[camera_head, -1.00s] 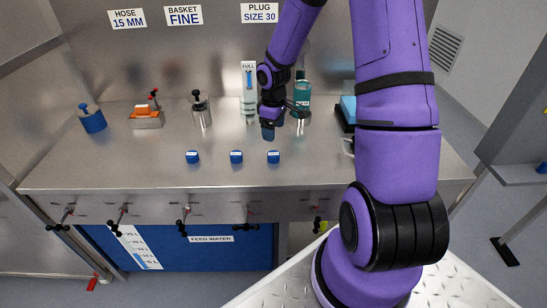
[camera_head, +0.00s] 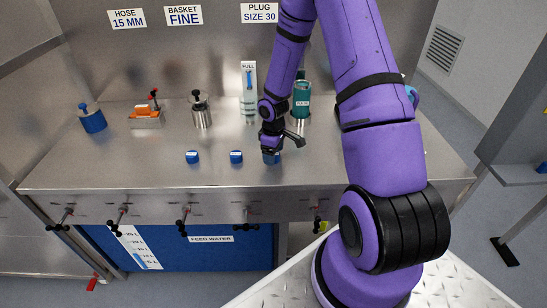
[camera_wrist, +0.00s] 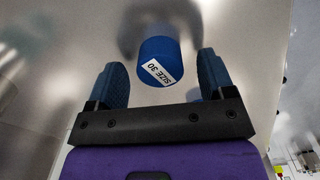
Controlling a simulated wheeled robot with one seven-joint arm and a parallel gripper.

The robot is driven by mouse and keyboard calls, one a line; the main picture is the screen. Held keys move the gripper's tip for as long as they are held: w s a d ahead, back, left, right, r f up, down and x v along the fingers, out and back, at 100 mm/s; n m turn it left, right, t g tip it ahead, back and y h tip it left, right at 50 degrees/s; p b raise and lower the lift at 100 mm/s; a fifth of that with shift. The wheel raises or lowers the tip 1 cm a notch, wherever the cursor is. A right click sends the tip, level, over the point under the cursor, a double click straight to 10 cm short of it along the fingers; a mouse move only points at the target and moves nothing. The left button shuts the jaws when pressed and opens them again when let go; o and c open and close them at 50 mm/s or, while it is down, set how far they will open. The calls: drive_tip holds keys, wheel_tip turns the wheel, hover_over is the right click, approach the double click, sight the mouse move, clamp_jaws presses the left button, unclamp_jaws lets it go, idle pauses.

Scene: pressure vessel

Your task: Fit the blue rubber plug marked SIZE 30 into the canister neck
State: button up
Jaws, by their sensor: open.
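The blue plug marked SIZE 30 (camera_wrist: 160,55) stands on the steel bench in the wrist view, its white label facing me. In the head view this plug (camera_head: 271,159) is at the right end of the row, partly hidden by my gripper (camera_head: 272,148). My gripper is open in the wrist view (camera_wrist: 161,72). Its two fingers are on either side of the plug, with gaps between, and the plug is slightly beyond the tips. A teal container (camera_head: 301,98) stands behind my gripper; I cannot tell whether it is the canister, and no open neck shows clearly.
Two other blue plugs, left (camera_head: 192,157) and middle (camera_head: 236,157), stand in the row. A steel pot with a black knob (camera_head: 201,112), an orange-topped block (camera_head: 146,117) and a blue container (camera_head: 92,119) stand behind. A clear column marked FULL (camera_head: 248,95) is near my wrist. The left front bench is clear.

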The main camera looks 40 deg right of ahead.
drive_tip(key=shift+f, duration=0.1)
drive_tip(key=c, duration=1)
